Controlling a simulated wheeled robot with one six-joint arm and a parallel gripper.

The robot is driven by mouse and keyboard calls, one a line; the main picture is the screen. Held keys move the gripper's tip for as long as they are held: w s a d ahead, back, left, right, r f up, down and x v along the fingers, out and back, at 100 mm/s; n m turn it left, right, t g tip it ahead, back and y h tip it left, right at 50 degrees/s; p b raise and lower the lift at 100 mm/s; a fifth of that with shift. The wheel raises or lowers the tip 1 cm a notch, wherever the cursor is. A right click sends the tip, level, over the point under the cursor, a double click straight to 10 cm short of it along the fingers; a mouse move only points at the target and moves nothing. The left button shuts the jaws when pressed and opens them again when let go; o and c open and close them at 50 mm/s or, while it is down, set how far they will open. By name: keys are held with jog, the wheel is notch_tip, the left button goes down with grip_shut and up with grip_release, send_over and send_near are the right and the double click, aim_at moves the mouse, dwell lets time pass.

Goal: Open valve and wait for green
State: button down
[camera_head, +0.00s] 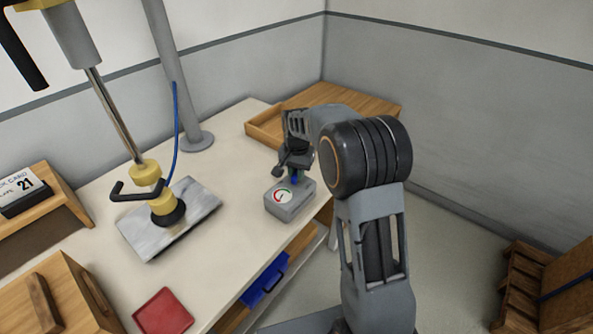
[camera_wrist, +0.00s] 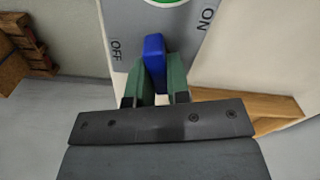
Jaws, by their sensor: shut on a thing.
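A grey valve box (camera_head: 290,208) stands near the front edge of the white bench, with a round gauge (camera_head: 283,196) on its top. The gauge has red and green on its arc; its needle is too small to read surely. In the wrist view a blue valve handle (camera_wrist: 154,58) stands between the words OFF and ON on the box's grey face (camera_wrist: 178,22). My gripper (camera_wrist: 157,88) is shut on the handle, its green fingers on both sides. Part of a green-and-white round mark is cut off at the top. In the head view my gripper (camera_head: 293,172) partly hides the handle.
A wooden tray (camera_head: 265,130) lies behind my arm at the bench's back corner. A press with a yellow part and black handle stands on a metal plate (camera_head: 150,240).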

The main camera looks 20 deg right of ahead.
jog(key=shift+m, duration=2)
jog(key=c, duration=1.1)
grip_release()
notch_tip(320, 180, up, 14)
jog(key=shift+f+p, duration=0.1)
jog(key=shift+p, duration=0.35)
